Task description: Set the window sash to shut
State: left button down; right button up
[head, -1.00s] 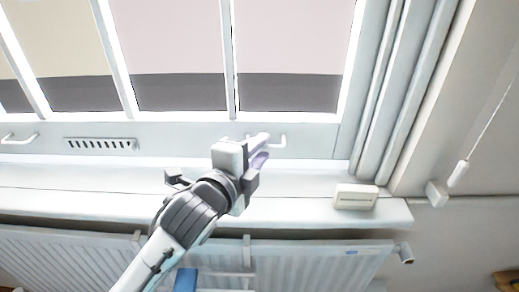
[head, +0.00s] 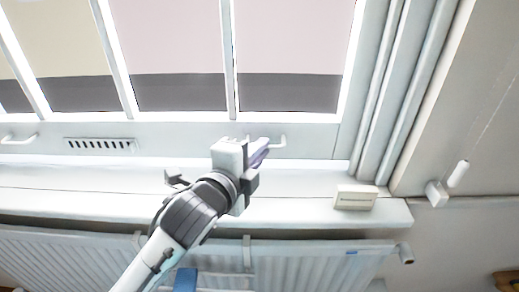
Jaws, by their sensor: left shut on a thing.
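The window sash (head: 310,132) fills the upper part of the head view, with a pale bottom rail under its panes. Its rail carries a white handle at the right (head: 282,141) and another handle at the far left (head: 20,139). A thin bright strip runs along under the rail; I cannot tell whether it is an open gap. My left gripper (head: 264,149) is at the right handle, its fingers shut on it. The fingers and gripper body hide part of that handle. My right gripper is not in view.
A slotted vent (head: 100,145) sits on the rail. The white sill (head: 90,204) runs below, with a small cream box (head: 356,197) at its right end. A radiator (head: 310,265) is under the sill. A cord with a white pull (head: 459,174) hangs at right.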

pick_arm(q)
jog(key=shift+f, duration=0.1)
dwell(0.7)
jog(key=shift+s+f, duration=0.1)
jog(key=shift+f, duration=1.75)
jog(key=c, duration=1.9)
grip_release()
jog(key=shift+r, duration=0.2)
jog(key=shift+r, duration=0.1)
jog(key=shift+s+a+r, duration=0.1)
jog(key=shift+s+a, duration=0.05)
jog(key=shift+s, duration=0.15)
jog(key=v, duration=0.9)
jog(key=shift+s+a, duration=0.15)
jog(key=shift+s, duration=0.1)
